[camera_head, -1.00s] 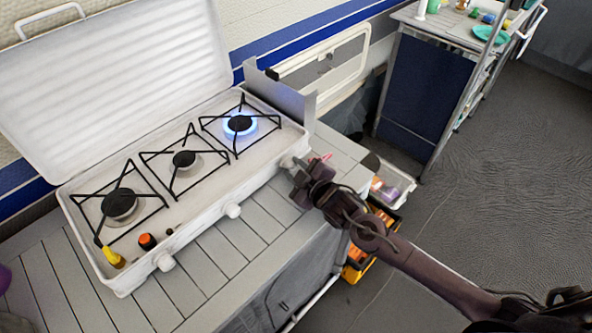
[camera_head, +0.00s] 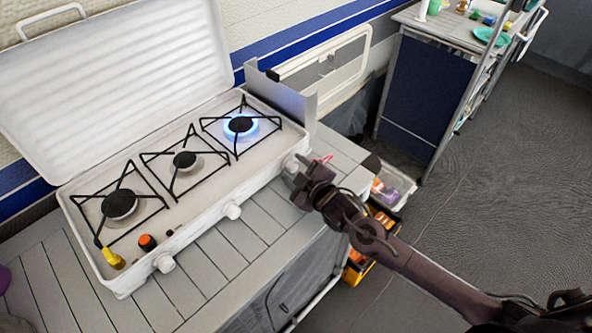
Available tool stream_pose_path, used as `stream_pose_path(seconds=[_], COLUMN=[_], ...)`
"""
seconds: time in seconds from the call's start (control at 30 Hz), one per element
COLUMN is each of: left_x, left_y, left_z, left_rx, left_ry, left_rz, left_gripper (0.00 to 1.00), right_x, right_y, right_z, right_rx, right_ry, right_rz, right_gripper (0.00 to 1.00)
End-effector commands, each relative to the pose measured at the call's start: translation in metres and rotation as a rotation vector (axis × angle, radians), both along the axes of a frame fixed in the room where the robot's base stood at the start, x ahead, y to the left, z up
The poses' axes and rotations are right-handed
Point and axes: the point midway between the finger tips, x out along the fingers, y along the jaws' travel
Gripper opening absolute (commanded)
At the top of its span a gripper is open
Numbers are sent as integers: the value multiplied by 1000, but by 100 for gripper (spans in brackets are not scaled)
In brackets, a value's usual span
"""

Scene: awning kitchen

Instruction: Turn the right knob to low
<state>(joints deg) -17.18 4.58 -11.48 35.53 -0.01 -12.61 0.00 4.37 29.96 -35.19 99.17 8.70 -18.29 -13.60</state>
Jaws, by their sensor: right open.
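The white three-burner stove (camera_head: 200,222) stands on the slatted counter with its lid up. Its right burner (camera_head: 240,125) burns with a blue flame; the middle burner (camera_head: 185,161) and left burner (camera_head: 119,204) show no flame. The right knob (camera_head: 290,165) is at the right end of the stove's front, partly hidden by my right gripper. My right gripper (camera_head: 295,172) is open, with its fingertips at the right knob; I cannot tell whether they touch it. The middle knob (camera_head: 233,211) and left knob (camera_head: 165,262) are in plain view. My left gripper is not in view.
A yellow item (camera_head: 113,258) and an orange-and-black item (camera_head: 147,242) lie at the stove's front left. Bins (camera_head: 390,187) stand on the floor right of the counter (camera_head: 225,270). A blue cabinet (camera_head: 425,95) stands farther back.

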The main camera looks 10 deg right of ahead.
Motion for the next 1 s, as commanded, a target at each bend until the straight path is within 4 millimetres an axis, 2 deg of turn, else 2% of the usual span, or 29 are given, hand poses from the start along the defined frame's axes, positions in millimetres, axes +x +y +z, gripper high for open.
stream_pose_path(seconds=[0.17,0.43,0.6,1.0], left_x=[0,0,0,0], left_y=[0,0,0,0], left_z=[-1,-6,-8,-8], left_rx=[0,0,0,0], left_ry=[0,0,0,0], left_rz=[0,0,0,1], left_gripper=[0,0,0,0], right_x=[-8,-50,-67,-71], right_y=[-3,-17,-23,-24], right_z=[1,13,20,23], right_rx=[-1,-3,0,0], right_ry=[0,3,1,0], right_rz=[0,1,1,0], right_gripper=[50,50,50,50])
